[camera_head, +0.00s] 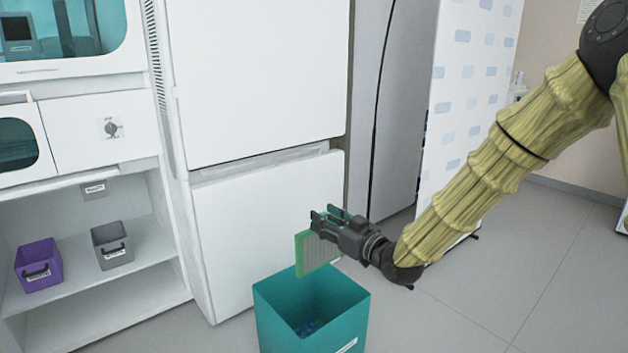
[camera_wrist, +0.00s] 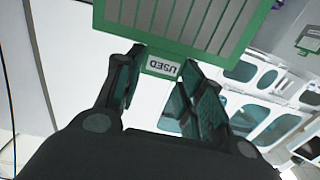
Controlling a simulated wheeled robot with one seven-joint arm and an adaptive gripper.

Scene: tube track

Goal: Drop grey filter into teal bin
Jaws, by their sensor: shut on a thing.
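The grey filter (camera_head: 319,254) has a green frame and grey pleats. In the wrist view my gripper (camera_wrist: 165,75) has one finger on each side of the tab. The teal bin (camera_head: 325,331) stands open on the floor below, with small blue things at its bottom. The filter's lower part overlaps the bin's back rim in the picture; the exact height cannot be told.
A white fridge-like cabinet (camera_head: 265,95) stands right behind the bin. At left a shelf (camera_head: 95,285) holds a purple bin (camera_head: 38,265) and a grey bin (camera_head: 111,245). A white patterned screen (camera_head: 470,90) stands at right. The grey floor (camera_head: 500,270) on the right is clear.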

